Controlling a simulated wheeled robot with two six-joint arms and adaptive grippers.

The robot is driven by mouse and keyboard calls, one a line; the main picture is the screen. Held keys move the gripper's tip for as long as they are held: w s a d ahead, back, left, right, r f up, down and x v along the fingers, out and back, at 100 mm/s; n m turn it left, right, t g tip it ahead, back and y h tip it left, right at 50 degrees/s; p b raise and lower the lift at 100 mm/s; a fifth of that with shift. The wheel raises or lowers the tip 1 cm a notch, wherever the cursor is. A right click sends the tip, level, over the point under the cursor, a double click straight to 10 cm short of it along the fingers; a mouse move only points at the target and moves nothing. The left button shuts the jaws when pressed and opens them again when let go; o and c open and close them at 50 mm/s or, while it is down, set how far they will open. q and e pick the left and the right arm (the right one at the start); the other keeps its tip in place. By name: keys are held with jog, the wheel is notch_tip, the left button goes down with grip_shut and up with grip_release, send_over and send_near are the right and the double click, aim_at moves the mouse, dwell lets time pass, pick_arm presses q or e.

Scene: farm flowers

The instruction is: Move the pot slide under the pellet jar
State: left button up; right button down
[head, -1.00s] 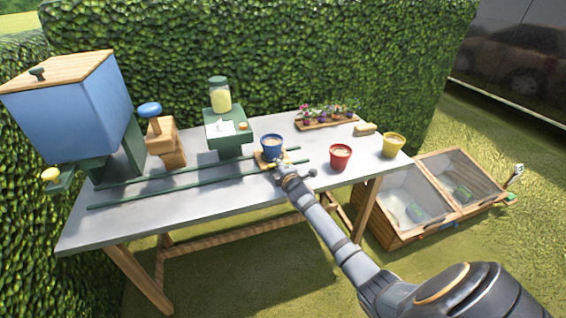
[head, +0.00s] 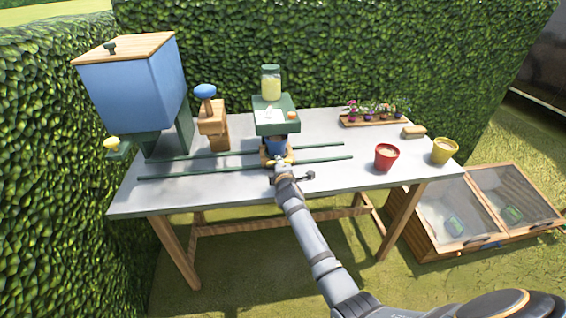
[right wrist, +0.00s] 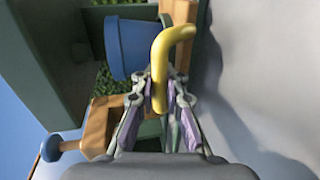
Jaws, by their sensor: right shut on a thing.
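The pellet jar (head: 271,83), clear with pale yellow contents, sits on top of a green stand (head: 275,127). The blue pot (head: 277,143) rides on the wooden pot slide (head: 264,157) and is now at the stand's front, beneath the jar, its top hidden by the stand. My right gripper (head: 282,168) is shut on the slide's yellow handle (right wrist: 163,62). The blue pot (right wrist: 127,48) also shows beside the handle in the right wrist view. I cannot tell whether the pot is exactly centred. My left gripper is not in view.
Two green rails (head: 320,159) run along the grey table (head: 160,198). A blue hopper (head: 133,85) and a wooden post with a blue knob (head: 205,91) stand left. A red pot (head: 386,157), yellow pot (head: 444,151) and flower tray (head: 372,121) stand right.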

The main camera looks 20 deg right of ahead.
jog(key=shift+s+f, duration=0.1)
jog(key=shift+f, duration=0.35)
jog(key=c, duration=1.8)
grip_release()
jog(key=shift+o, duration=0.6)
jog(key=shift+s+r, duration=0.15)
jog(key=shift+r, duration=0.2)
jog(key=v, duration=1.2)
